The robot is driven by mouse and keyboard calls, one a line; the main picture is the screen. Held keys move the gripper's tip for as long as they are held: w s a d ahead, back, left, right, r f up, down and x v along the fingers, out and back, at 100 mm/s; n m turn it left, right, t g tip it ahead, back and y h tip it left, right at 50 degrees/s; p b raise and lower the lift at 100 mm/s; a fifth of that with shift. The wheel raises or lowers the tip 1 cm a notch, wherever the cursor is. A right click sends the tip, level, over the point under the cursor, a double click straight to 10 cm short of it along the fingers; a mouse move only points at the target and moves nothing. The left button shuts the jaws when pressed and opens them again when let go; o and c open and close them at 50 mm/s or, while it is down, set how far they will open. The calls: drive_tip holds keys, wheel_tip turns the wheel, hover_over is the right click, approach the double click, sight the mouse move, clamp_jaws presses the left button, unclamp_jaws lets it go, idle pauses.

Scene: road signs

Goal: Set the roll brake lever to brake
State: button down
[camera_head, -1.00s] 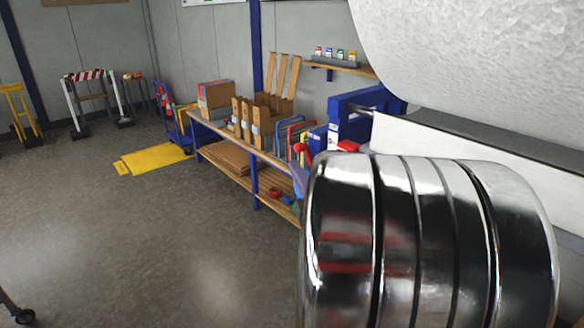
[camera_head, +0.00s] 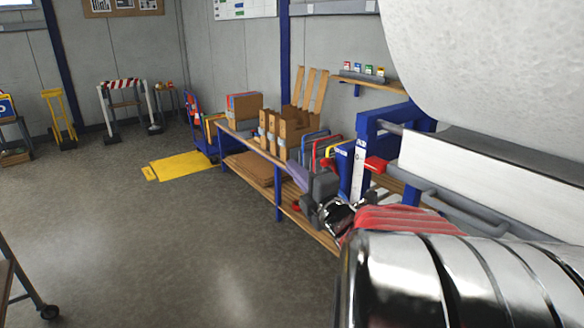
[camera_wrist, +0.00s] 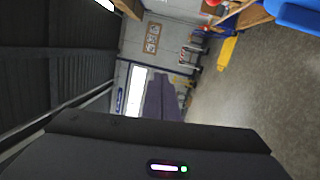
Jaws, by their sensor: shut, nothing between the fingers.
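A red knob (camera_head: 375,165), which looks like the brake lever's handle, sticks out beside a white marked plate (camera_head: 358,172) on the blue roll stand (camera_head: 366,126). The lever's shaft and its setting cannot be made out. My gripper (camera_head: 296,175) is left of the knob and apart from it in the picture, its purple fingers pointing up and left. In the wrist view the fingers (camera_wrist: 160,98) are together with nothing between them. My silver arm and a red-striped part cover the lower right of the head view.
A large white roll (camera_head: 490,50) fills the upper right, with a grey rail (camera_head: 460,205) below it. A wooden bench (camera_head: 235,133) with boxes and boards stands behind my gripper. A yellow mat (camera_head: 180,166) lies on the floor.

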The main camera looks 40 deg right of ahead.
drive_tip(key=d+g, duration=0.1)
drive_tip(key=g, duration=0.1)
drive_tip(key=d+f+m+g+h, duration=0.1)
drive_tip(key=d+g, duration=0.1)
drive_tip(key=s+d+f+m+g+h, duration=0.1)
drive_tip(key=d+g, duration=0.1)
drive_tip(key=shift+s+d+f+g, duration=0.1)
drive_tip(key=shift+d+f+g, duration=0.1)
drive_tip(key=shift+g, duration=0.1)
idle(0.4)
drive_tip(key=w+d+f, duration=0.2)
drive_tip(key=w+d, duration=0.3)
drive_tip(key=d, duration=0.2)
drive_tip(key=shift+w+f, duration=0.15)
drive_tip(key=shift+w, duration=0.25)
idle(0.6)
